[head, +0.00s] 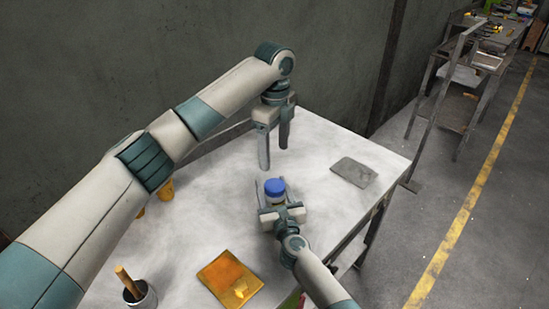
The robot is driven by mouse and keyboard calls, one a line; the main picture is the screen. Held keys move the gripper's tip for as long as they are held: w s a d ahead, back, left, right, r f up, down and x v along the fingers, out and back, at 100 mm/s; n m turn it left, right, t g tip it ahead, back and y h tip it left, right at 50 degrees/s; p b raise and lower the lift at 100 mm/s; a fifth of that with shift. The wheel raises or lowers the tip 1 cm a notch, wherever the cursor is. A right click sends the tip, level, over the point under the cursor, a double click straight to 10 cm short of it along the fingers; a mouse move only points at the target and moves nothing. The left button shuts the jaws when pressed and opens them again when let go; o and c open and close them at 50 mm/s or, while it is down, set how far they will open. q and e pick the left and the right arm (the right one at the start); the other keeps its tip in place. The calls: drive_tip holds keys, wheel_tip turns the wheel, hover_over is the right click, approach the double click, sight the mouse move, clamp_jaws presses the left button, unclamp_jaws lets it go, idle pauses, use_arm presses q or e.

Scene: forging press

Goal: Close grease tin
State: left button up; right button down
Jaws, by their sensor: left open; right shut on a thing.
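The grease tin (274,198) is a small container with a blue lid (274,186) on top. It stands upright on the light grey table. My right gripper (270,205) reaches in from the lower right and is shut on the tin's sides, partly hiding its body. My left gripper (274,150) hangs above and just behind the tin, pointing down. Its fingers are open and empty, apart from the blue lid. Whether the lid is fully seated cannot be told.
A flat grey plate (354,172) lies to the right on the table (190,240). An orange block or pad (228,276) lies in front. A metal cup with a wooden handle (140,294) stands at the front left. Yellow objects (167,190) are partly behind my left arm.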

drive_tip(key=c, duration=0.6)
unclamp_jaws()
drive_tip(key=shift+c, duration=0.2)
drive_tip(key=shift+s, duration=0.1)
drive_tip(key=v, duration=1.7)
drive_tip(key=shift+s, duration=0.1)
drive_tip(key=shift+f, duration=0.1)
